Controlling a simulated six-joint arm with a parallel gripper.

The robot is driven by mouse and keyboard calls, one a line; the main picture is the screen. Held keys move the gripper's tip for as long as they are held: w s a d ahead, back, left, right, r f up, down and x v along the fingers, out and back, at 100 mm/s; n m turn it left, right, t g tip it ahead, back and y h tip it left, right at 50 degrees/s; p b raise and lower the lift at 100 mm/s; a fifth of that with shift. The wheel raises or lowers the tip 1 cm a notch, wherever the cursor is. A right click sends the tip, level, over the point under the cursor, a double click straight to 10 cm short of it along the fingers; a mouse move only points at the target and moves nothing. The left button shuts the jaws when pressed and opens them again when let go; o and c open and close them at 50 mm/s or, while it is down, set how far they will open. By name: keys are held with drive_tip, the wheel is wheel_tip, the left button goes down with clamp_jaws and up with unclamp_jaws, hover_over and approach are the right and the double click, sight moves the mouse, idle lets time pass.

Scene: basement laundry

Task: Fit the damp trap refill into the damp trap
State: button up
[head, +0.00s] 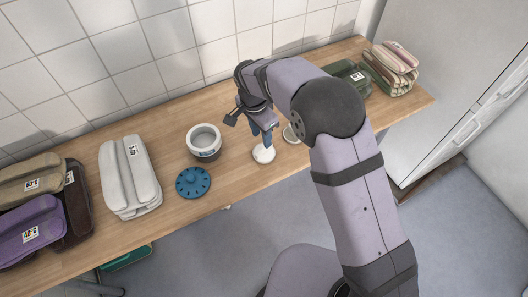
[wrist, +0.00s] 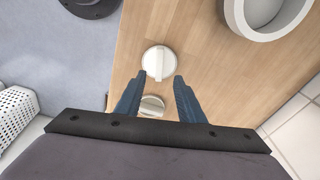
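The damp trap is a white round pot (head: 203,137) with a dark lower band, open at the top, on the bench; its rim shows at the top right of the wrist view (wrist: 236,18). A blue slotted lid (head: 193,182) lies in front of it. A white disc with a raised bar (head: 263,154), likely the refill, lies to the right of the pot; it is just ahead of my fingertips in the wrist view (wrist: 159,62). A second pale disc (head: 291,135) lies farther right, partly between my fingers in the wrist view (wrist: 152,105). My gripper (wrist: 158,80) is open and empty above the bench.
Folded white towels (head: 130,178) lie left of the pot, with purple (head: 32,232) and brown ones beyond. Green (head: 346,76) and striped (head: 392,62) folded stacks lie at the right end. A tiled wall backs the wooden bench (head: 235,187). A white perforated basket (wrist: 14,115) stands below.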

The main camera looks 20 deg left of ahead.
sight(264, 149)
drive_tip(key=shift+f, duration=0.1)
drive_tip(key=shift+w+d+f+p, duration=0.15)
drive_tip(key=shift+f+p, duration=0.55)
drive_tip(key=shift+f, duration=1.1)
drive_tip(key=shift+w+d+f+p, duration=0.1)
drive_tip(key=shift+f+p, duration=0.6)
drive_tip(key=shift+f, duration=1.05)
clamp_jaws()
